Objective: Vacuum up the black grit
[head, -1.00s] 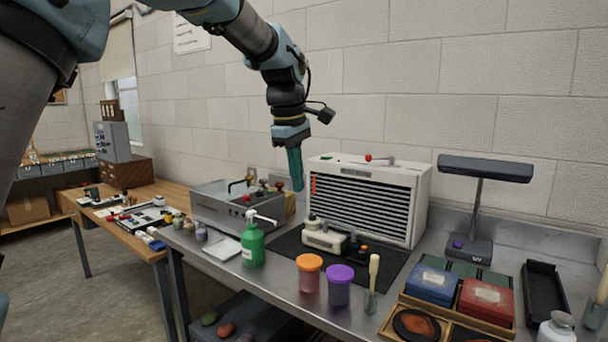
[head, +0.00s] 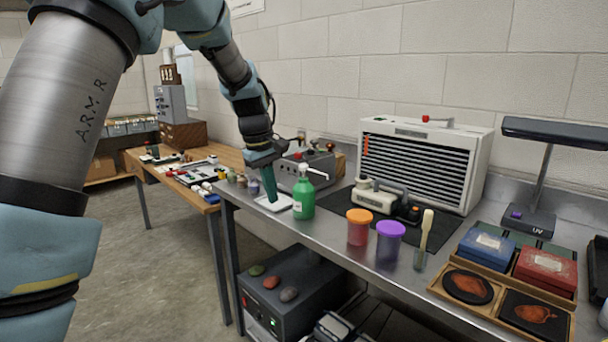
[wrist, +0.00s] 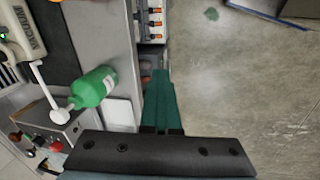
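A cream hand vacuum (head: 374,197) lies on a black mat on the steel bench, before the white louvred unit. In the wrist view the vacuum (wrist: 22,32) shows its "VACUUM" lettering at the upper left. My gripper (head: 267,196) has teal fingers pointing down near the bench's left end, left of the green pump bottle (head: 303,197). In the wrist view my gripper (wrist: 160,74) has its fingers together with nothing between them. A white tray (head: 275,204) lies close to the fingertips; it also shows in the wrist view (wrist: 119,113). I cannot make out any black grit.
An orange-lidded jar (head: 358,230), a purple-lidded jar (head: 388,243) and a brush (head: 424,236) stand along the front edge. A UV lamp (head: 540,190) and boxes (head: 485,249) are to the right. A wooden table (head: 150,160) stands left. Open floor lies before the bench.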

